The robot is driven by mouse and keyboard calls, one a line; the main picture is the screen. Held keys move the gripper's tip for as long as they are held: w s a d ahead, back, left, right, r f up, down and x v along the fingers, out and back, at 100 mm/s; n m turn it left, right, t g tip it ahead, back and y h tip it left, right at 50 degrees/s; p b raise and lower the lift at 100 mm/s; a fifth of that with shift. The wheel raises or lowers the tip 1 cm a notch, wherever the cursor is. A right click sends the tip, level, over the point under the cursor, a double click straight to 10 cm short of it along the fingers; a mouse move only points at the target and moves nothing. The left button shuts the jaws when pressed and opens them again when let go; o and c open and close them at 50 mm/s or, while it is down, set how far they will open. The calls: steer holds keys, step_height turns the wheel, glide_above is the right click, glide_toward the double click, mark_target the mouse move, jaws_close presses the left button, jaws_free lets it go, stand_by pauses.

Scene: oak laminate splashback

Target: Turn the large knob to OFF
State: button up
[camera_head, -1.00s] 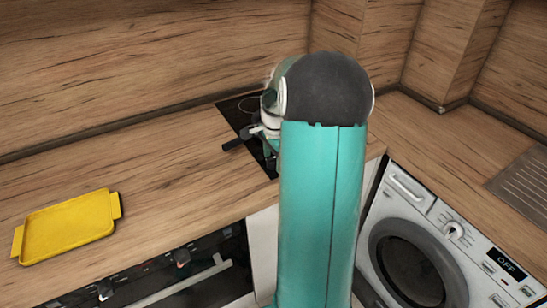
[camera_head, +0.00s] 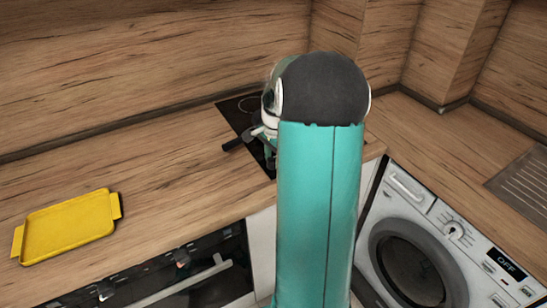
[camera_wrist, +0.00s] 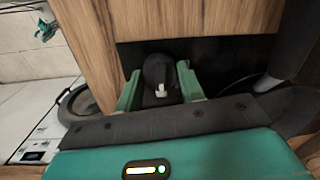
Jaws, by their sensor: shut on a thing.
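A dark rounded knob (camera_wrist: 153,70) with a white pointer mark shows in the wrist view, in front of a dark panel. My gripper (camera_wrist: 160,90) has its two green fingers on either side of this knob and is shut on it. The pointer faces toward the bottom of the wrist view. I cannot read any marks around the knob. In the head view, my teal arm hides the knob and most of the gripper.
A black hob (camera_head: 228,108) is set into the wooden worktop (camera_head: 150,160). A yellow tray (camera_head: 68,228) lies at the left. An oven front (camera_head: 190,275) is below. A washing machine (camera_head: 430,240), its display reading OFF, stands at the right. The worktop between tray and hob is clear.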

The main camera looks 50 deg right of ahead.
steer(key=n, duration=1.3)
steer(key=shift+y, duration=0.3)
steer(key=n, duration=0.5)
steer(key=shift+w+d+g, duration=0.1)
steer(key=shift+g, duration=0.2)
steer(key=shift+n, duration=0.3)
steer(key=o, duration=1)
steer(key=shift+c, duration=0.2)
step_height(320, 180, up, 14)
steer(key=shift+d, duration=0.35)
